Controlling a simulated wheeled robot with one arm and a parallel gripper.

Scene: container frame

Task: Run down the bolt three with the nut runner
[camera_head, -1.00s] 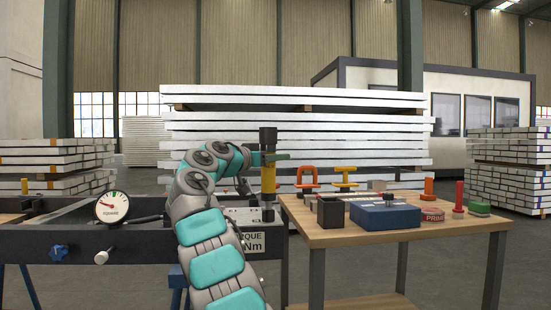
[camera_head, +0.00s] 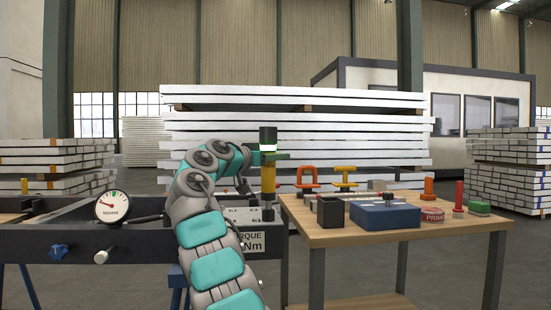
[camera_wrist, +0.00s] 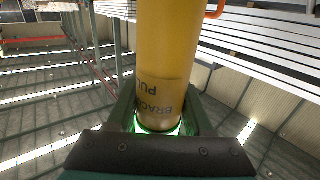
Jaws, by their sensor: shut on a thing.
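The nut runner (camera_head: 268,180) has a yellow body, a dark upper part and a dark lower end. It stands upright at the right end of the plate (camera_head: 238,213) on the dark frame. My gripper (camera_head: 275,156) is shut around its upper body. A whitish-green band glows on its dark top. In the wrist view, the yellow body (camera_wrist: 165,50), with partly readable lettering, sits between my green jaws (camera_wrist: 160,105), and green-white light shows at its end. Small bolt heads show on the plate; bolt three cannot be told apart, and the tool's contact with it is unclear.
A round gauge (camera_head: 112,207) stands left on the dark frame (camera_head: 60,243). A wooden table (camera_head: 420,235) at right carries a blue box (camera_head: 384,215), a dark open box (camera_head: 330,211), orange and yellow handled pieces and red and green items. White stacked panels stand behind.

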